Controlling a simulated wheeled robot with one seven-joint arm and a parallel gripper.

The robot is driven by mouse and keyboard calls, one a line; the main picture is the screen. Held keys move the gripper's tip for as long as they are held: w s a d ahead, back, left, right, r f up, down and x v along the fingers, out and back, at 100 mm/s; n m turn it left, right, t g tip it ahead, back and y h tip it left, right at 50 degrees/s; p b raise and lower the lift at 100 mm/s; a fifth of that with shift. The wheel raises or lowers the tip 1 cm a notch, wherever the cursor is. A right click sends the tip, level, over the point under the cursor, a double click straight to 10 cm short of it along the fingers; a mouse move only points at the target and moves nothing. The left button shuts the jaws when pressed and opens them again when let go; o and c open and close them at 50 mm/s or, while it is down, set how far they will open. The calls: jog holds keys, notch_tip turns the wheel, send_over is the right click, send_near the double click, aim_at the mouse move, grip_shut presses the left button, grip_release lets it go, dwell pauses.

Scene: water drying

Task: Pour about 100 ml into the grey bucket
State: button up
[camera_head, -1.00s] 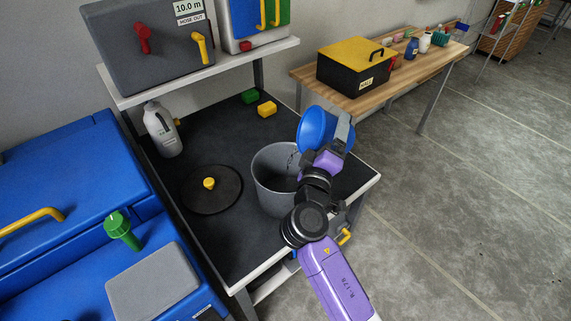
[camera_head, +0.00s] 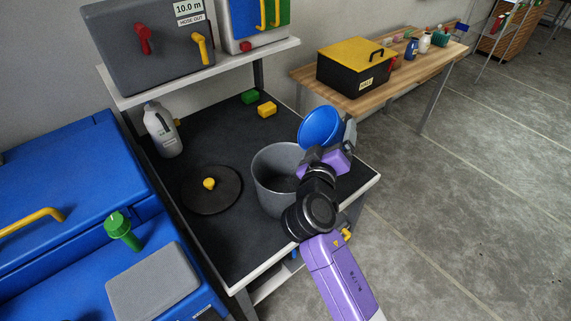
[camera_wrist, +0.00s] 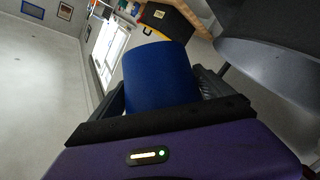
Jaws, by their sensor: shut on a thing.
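The grey bucket (camera_head: 262,175) stands open on the black bench top, and its grey rim (camera_wrist: 270,50) fills the upper right of the wrist view. My gripper (camera_head: 340,146) is shut on a blue container (camera_head: 321,127), which also shows between the fingers in the wrist view (camera_wrist: 158,80). I see no stream of water. The water levels in both vessels cannot be told. My wrist hides part of the bucket's right side.
A dark round lid (camera_head: 228,190) with a yellow knob lies left of the bucket. A grey-white bottle (camera_head: 164,135) stands behind it. Yellow (camera_head: 267,109) and green (camera_head: 250,96) blocks lie at the back. A shelf (camera_head: 130,95) overhangs the bench's rear.

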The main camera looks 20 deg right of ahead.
jog(key=shift+d+f+m+y, duration=0.2)
jog(key=shift+f+m+y, duration=0.1)
jog(key=shift+f+m, duration=0.35)
dwell(1.5)
jog(key=shift+s+d+r+m+g+y+p, duration=0.15)
jog(key=shift+d+r+m+g+y+p, duration=0.2)
jog(key=shift+d+m+p, duration=0.25)
jog(key=shift+s+d+f+m+g+y, duration=0.15)
jog(key=shift+d+f+m+g+y, duration=0.1)
jog(key=shift+d+f+m+y, duration=0.5)
jog(key=shift+s+d+f+m+y+p, duration=0.1)
jog(key=shift+d+f+m+y+p, duration=0.3)
jog(key=shift+f+m, duration=0.2)
jog(key=shift+s+d+f+m+y+p, duration=0.1)
jog(key=shift+d+f+m+y+p, duration=0.25)
jog(key=shift+f+m, duration=0.25)
